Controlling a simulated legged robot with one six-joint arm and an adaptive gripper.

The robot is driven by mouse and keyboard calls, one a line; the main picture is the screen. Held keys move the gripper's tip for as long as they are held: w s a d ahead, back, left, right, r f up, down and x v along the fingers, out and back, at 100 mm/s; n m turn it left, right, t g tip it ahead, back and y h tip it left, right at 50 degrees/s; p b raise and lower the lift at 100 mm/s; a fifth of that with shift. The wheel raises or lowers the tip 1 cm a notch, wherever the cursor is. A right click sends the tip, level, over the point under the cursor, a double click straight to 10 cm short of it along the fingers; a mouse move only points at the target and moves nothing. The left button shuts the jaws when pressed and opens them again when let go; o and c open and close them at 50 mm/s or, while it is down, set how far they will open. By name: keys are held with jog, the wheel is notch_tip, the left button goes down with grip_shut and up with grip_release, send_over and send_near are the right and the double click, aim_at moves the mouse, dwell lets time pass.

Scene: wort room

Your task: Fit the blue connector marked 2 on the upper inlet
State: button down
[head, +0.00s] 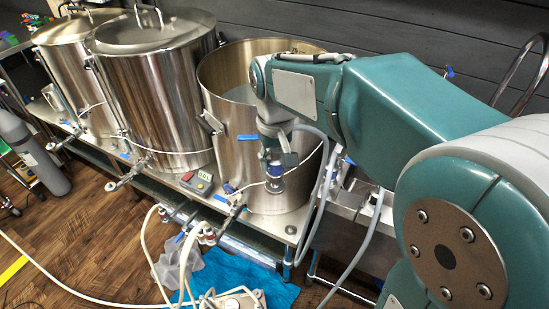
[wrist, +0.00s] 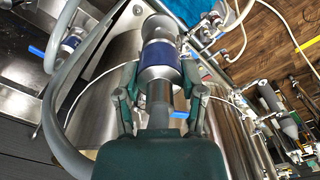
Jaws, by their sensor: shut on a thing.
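My gripper (wrist: 160,78) is shut on a metal connector with a blue band (wrist: 160,56), its fingers on either side of it. In the head view, my gripper (head: 279,146) points down in front of the right-hand kettle, with the blue-banded connector (head: 271,160) below it. No number is readable on the band. Metal fittings lie close below the connector, and I cannot tell whether they touch it. I cannot single out the upper inlet; my gripper and the connector cover that area. A second blue-banded fitting (wrist: 71,42) shows at left in the wrist view.
The open right-hand kettle (head: 230,130) stands beside a lidded kettle (head: 155,95) on a metal bench. A grey hose (head: 326,165) loops close right of my gripper.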

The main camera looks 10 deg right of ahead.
jog(key=shift+f, duration=1.2)
jog(key=shift+c, duration=0.6)
grip_release()
notch_tip(320, 180, up, 12)
jog(key=shift+f, duration=0.1)
jog(key=s+d+f+m+t, duration=0.1)
jog(key=s+d+f+t, duration=0.1)
jog(key=s, duration=0.5)
jog(key=s+d+f+m+t, duration=0.1)
jog(key=s+d+f+t, duration=0.2)
jog(key=s+d, duration=0.3)
jog(key=s+f, duration=0.1)
jog(key=s, duration=0.1)
jog(key=shift+s+f+t, duration=0.3)
jog(key=shift+f, duration=0.05)
